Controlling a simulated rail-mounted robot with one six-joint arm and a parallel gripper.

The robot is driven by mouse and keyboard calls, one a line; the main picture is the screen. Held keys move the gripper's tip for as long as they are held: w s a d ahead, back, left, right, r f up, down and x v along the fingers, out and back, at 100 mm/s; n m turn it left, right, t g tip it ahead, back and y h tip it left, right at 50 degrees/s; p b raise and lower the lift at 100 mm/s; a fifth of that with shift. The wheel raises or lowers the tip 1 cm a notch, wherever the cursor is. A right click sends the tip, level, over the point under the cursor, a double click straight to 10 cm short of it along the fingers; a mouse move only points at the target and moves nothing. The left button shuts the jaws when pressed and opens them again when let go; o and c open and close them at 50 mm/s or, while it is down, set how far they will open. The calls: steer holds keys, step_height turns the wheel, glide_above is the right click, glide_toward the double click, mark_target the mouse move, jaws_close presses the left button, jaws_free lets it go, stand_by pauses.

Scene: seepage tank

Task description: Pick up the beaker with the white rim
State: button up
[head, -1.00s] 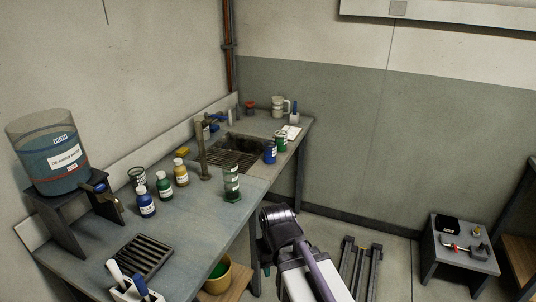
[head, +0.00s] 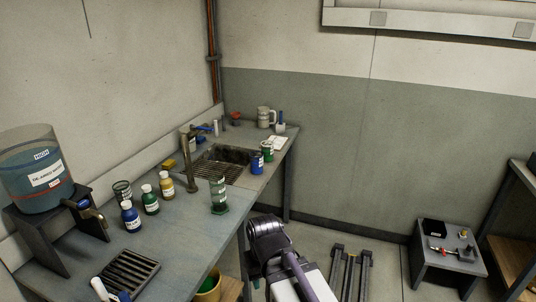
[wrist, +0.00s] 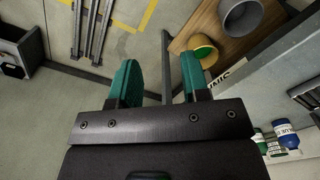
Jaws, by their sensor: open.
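Several small vessels stand on the grey workbench in the head view, and I cannot tell surely which has the white rim. A short open glass beaker with a pale rim (head: 122,192) stands behind the bottles at left. A tall green-marked cylinder (head: 218,195) stands on the near side of the sink. A blue cup (head: 257,163) and a green cup (head: 267,151) stand right of the sink. In the wrist view my gripper (wrist: 160,78) is open and empty, its green fingers wide apart over the floor, beside the bench. Its fingertips are not clear in the head view.
Blue, green and yellow bottles (head: 151,199) stand near the water tank (head: 38,170). A white jug (head: 266,117) is at the back. A yellow bucket (wrist: 199,50) sits on a low shelf. A small stool (head: 447,265) stands at right.

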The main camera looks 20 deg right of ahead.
steer(key=o, duration=1)
